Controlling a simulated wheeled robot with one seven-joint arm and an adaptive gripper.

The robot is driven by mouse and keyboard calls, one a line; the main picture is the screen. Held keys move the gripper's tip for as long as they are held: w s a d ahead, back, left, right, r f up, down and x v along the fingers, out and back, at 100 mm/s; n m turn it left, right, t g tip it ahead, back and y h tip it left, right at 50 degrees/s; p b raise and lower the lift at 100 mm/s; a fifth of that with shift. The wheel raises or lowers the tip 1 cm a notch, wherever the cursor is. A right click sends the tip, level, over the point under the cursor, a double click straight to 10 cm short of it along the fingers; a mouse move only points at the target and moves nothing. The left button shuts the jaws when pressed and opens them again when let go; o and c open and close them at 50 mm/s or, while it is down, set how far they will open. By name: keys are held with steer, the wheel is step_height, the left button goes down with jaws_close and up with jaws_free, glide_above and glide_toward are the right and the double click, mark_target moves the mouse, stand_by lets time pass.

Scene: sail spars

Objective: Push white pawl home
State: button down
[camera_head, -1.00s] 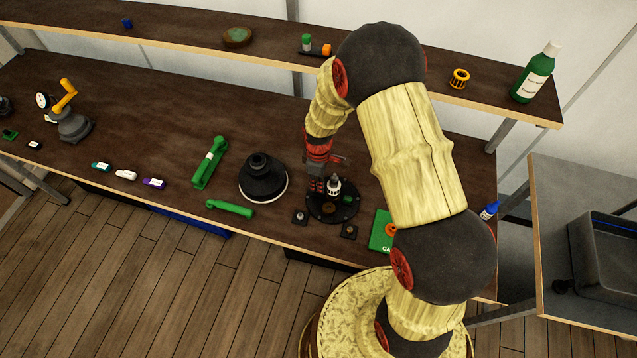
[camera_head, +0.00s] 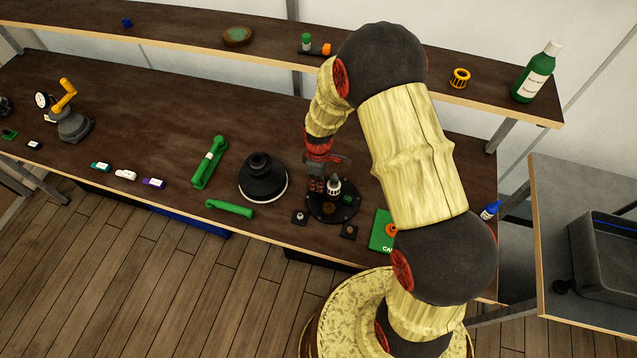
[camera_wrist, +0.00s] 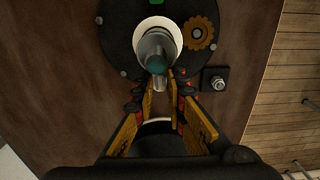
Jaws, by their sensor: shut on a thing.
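My gripper (camera_head: 318,187) points down over the left part of a round black base plate (camera_head: 322,214). Its yellow and dark fingers (camera_wrist: 172,80) converge beside an upright metal spindle (camera_wrist: 155,52) with a white collar (camera_wrist: 140,38). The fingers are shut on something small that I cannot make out. The spindle also shows in the head view (camera_head: 334,185). A brass-coloured gear (camera_wrist: 199,33) and a green piece (camera_head: 348,199) sit on the plate. I cannot clearly identify a white pawl at the fingertips. A small white piece (camera_head: 126,174) lies on the bench at left.
A black drum (camera_head: 262,180) with a white rim stands left of the plate. Green handles (camera_head: 209,163) lie further left. A green card (camera_head: 382,232) is at right. A shelf runs behind.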

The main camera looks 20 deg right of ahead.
steer(key=shift+f+b, duration=1.2)
steer(key=shift+f, duration=0.4)
stand_by(0.3)
steer(key=c, duration=1.7)
jaws_free()
steer(key=shift+c, duration=0.2)
steer(key=shift+r, duration=0.15)
steer(key=shift+r+p, duration=2.1)
steer(key=shift+r, duration=1.3)
